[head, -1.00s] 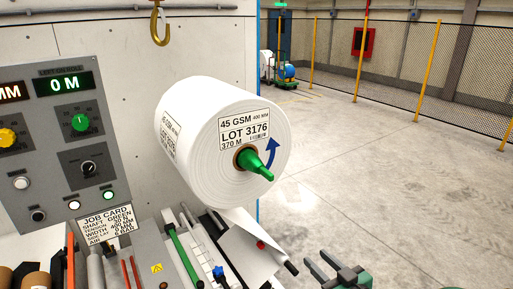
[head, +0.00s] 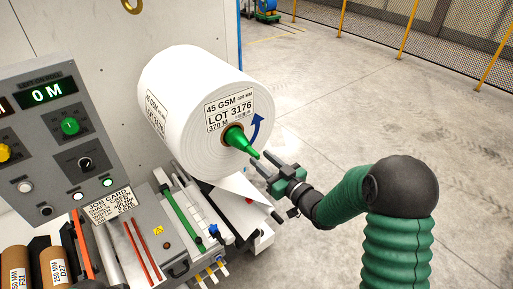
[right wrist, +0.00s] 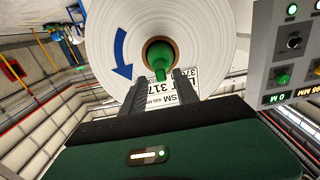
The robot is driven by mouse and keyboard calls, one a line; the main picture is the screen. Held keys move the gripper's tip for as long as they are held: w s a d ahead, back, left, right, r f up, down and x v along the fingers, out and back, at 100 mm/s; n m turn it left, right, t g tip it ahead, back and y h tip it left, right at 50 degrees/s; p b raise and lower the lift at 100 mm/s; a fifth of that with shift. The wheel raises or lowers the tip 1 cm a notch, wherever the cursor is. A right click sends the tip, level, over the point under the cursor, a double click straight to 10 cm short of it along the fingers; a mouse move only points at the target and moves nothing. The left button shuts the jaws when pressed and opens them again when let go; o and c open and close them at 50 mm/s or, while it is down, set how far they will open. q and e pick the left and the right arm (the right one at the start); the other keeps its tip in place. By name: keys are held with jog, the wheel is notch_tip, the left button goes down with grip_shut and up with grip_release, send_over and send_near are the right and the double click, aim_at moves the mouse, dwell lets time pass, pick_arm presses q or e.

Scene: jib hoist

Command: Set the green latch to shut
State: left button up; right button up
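A green tapered piece (head: 240,141) sticks out of the core of a big white roll (head: 180,100), pointing right and down. It looks like the green latch, but I see no shut mark on it. In the right wrist view the green piece (right wrist: 158,60) sits in the brown core, just beyond the fingertips. My right gripper (head: 263,161) is open and empty, its fingers towards the green piece's tip. In the right wrist view the gripper (right wrist: 157,78) has its two fingers apart, one to each side of the piece's lower end. I cannot tell whether they touch. My left gripper is out of view.
A grey control panel (head: 50,160) with a green knob stands at the left. Below the roll lie a long green bar (head: 182,216), a job card (head: 111,205) and brown cores (head: 54,268). Open concrete floor (head: 345,110) lies to the right.

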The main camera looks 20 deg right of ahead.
aim_at(259, 156)
jog(key=x, duration=0.3)
jog(key=shift+r+p, duration=0.1)
jog(key=shift+p, duration=0.3)
jog(key=shift+a, duration=0.1)
jog(key=shift+w, duration=0.1)
grip_shut()
dwell(0.9)
